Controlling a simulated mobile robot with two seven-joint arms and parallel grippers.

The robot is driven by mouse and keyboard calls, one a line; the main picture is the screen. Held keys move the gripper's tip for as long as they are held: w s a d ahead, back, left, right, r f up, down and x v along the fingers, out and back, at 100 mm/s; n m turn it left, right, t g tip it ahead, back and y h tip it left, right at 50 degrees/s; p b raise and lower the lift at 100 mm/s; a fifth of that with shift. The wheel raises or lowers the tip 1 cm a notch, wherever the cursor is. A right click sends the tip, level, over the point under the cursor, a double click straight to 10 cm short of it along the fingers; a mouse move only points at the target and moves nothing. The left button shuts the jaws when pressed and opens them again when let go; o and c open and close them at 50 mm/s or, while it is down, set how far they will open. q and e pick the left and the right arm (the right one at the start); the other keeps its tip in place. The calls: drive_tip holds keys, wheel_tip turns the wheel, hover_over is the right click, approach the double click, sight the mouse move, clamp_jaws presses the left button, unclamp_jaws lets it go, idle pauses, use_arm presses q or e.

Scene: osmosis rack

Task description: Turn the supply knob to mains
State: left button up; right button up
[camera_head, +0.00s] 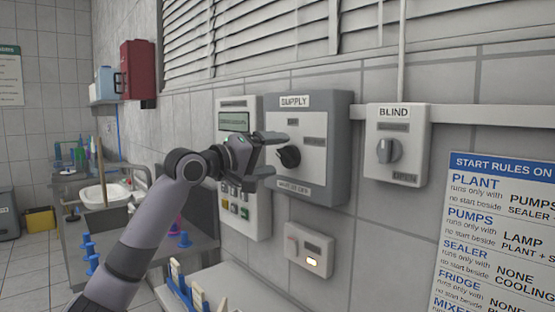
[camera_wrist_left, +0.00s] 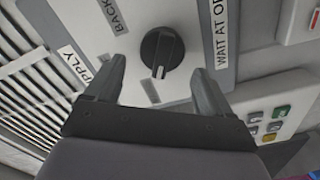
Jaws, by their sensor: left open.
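The SUPPLY panel (camera_head: 324,172) is a grey wall box with a light face and a black round knob (camera_head: 289,157). In the left wrist view the knob (camera_wrist_left: 163,50) shows a white pointer mark toward the picture's bottom, the gripper side. Small labels surround it; one begins "BACK", another reads "WAIT AT" and is cut off. I cannot make out a mains label. My left gripper (camera_head: 277,155) is open just left of the knob. In the wrist view its fingers (camera_wrist_left: 160,80) lie either side below the knob, not visibly touching it. My right gripper is not in view.
The BLIND switch box (camera_head: 412,115) is to the right. A keypad panel with a display (camera_head: 233,121) is directly left, partly behind my gripper. A small lit switch (camera_head: 309,249) sits below. A rules poster (camera_head: 490,235) hangs at right. A bench with racks is lower left.

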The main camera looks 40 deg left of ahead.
sight(278, 156)
use_arm(q)
drive_tip(key=s, duration=0.2)
drive_tip(key=s+b, duration=0.1)
drive_tip(key=shift+s+a+f, duration=0.15)
drive_tip(key=shift+s+a, duration=0.05)
drive_tip(key=shift+s, duration=0.15)
drive_tip(key=shift+s+b, duration=0.4)
drive_tip(key=shift+s, duration=0.25)
